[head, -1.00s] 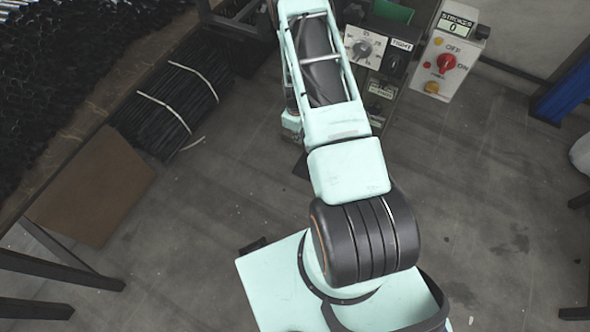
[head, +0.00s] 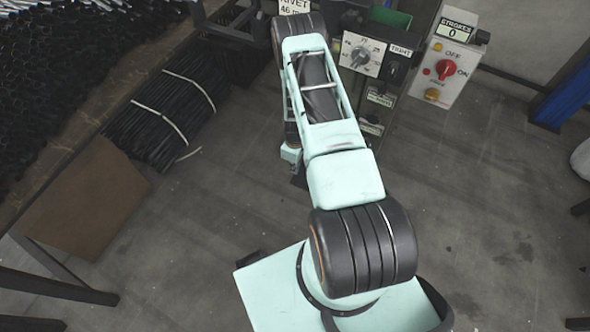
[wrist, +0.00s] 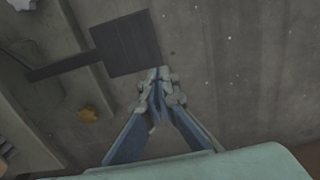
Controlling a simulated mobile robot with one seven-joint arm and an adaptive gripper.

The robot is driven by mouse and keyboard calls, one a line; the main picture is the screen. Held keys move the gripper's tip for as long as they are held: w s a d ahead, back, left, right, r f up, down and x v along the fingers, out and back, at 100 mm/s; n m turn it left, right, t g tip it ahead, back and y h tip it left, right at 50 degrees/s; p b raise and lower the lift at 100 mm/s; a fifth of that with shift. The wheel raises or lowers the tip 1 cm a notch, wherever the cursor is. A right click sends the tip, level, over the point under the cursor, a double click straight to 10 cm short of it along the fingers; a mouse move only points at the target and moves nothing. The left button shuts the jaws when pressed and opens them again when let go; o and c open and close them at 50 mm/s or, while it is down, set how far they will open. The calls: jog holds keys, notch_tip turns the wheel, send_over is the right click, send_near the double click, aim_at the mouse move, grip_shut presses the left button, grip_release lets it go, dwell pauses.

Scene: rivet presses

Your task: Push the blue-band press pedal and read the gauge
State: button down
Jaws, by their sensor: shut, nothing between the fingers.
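My gripper (wrist: 158,76) is shut and empty in the wrist view, its blue fingers together. Its tips are at the lower right edge of a dark square pedal plate (wrist: 126,43), which joins a dark bar running left. Whether the tips touch the plate cannot be told. The press panel (head: 362,53) has a dial knob and a switch marked TIGHT. No blue band and no gauge needle can be made out.
A control box (head: 446,68) with a red knob and a STROKES counter reading 0 stands right of the panel. A rack of dark tubes (head: 45,65), a tied bundle (head: 160,118) and a brown board (head: 85,200) are left.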

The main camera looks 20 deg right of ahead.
aim_at(295, 185)
notch_tip(295, 185, down, 11)
jog(key=b, duration=0.3)
jog(key=shift+f, duration=0.1)
